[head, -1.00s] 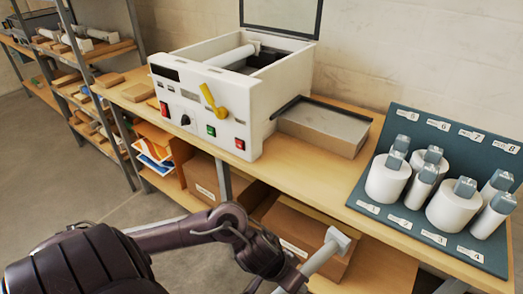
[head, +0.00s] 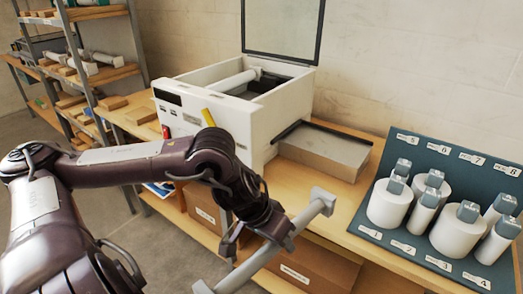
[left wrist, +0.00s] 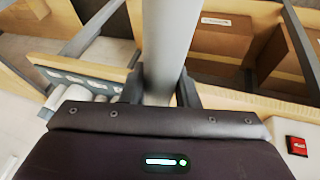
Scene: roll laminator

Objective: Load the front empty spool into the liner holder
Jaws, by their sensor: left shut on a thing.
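My left gripper (head: 258,248) is shut around a thin, pale grey empty spool (head: 308,212) with squarish end caps. It holds the spool tilted in the air in front of the bench, below the laminator. In the left wrist view the spool (left wrist: 168,45) runs between the two dark fingers (left wrist: 160,92). The white laminator (head: 230,108) stands on the bench with its lid (head: 283,28) raised. A pale roller (head: 236,81) lies across its open top. My left arm hides part of its front panel. I cannot tell which part is the liner holder. My right gripper is not in view.
A dark rack board (head: 440,262) with numbered labels holds several white rolls (head: 388,203) at the right. A shallow grey-topped box (head: 325,152) stands between rack and laminator. Cardboard boxes (head: 312,262) sit under the bench. Shelves (head: 98,72) stand at the left.

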